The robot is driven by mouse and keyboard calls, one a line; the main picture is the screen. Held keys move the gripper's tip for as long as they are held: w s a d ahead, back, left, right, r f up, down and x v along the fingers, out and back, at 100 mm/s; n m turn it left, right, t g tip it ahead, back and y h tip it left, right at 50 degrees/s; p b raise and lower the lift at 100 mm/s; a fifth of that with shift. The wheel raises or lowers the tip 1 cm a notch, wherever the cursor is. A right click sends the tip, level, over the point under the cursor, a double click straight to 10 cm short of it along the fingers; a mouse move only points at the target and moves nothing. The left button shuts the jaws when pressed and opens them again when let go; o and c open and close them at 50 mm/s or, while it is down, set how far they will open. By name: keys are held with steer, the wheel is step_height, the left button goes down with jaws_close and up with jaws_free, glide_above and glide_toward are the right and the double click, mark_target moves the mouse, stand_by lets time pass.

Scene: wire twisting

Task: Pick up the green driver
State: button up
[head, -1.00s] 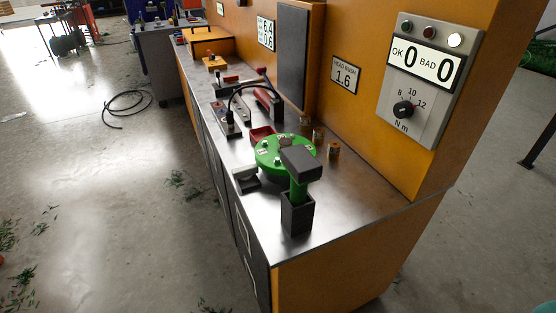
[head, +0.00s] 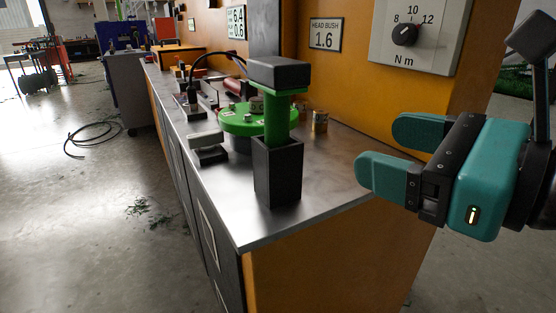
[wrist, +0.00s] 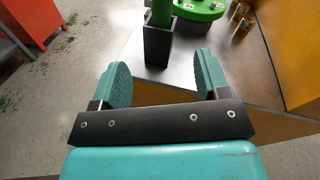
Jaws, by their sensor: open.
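The green driver (head: 278,118) stands upright in a dark square holder (head: 277,172) near the front corner of the metal bench top. It has a green shaft and a dark block on top. My gripper (head: 380,150) is teal, open and empty, to the right of the driver and apart from it, beyond the bench's end. In the wrist view the driver (wrist: 161,14) and its holder (wrist: 157,46) show ahead, between and beyond the open fingers (wrist: 162,80). The driver's top is cut off there.
A green round turntable (head: 238,122) sits behind the driver, with small brass pieces (head: 320,121) to its right. A dark block with a light top (head: 208,148) lies left of the holder. The orange back panel (head: 345,80) rises behind. The bench's front corner (head: 250,238) is bare.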

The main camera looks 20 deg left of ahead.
steer(key=f+m+t, duration=0.1)
steer(key=m, duration=0.2)
steer(key=p, duration=1.1)
glide_toward(286, 110)
steer(key=x, duration=0.2)
steer(key=shift+y, duration=0.4)
steer(key=p+x, duration=0.3)
steer(key=x, duration=0.1)
steer(key=shift+w+d+f+p, duration=0.15)
steer(key=shift+w+f+p, duration=0.05)
steer(key=shift+f+p, duration=0.15)
steer(key=shift+w+a+f, duration=0.2)
steer(key=shift+a, duration=0.2)
steer(key=shift+w+a+r+p, duration=0.2)
steer(key=shift+a+p, duration=0.3)
steer(key=shift+p, duration=0.4)
steer(key=p+x, duration=0.3)
steer(key=shift+s+a+r+p, duration=0.1)
steer(key=shift+p, duration=0.25)
steer(key=shift+w+a+f+p, duration=0.3)
steer(key=shift+a+p, duration=0.05)
steer(key=shift+a, duration=0.1)
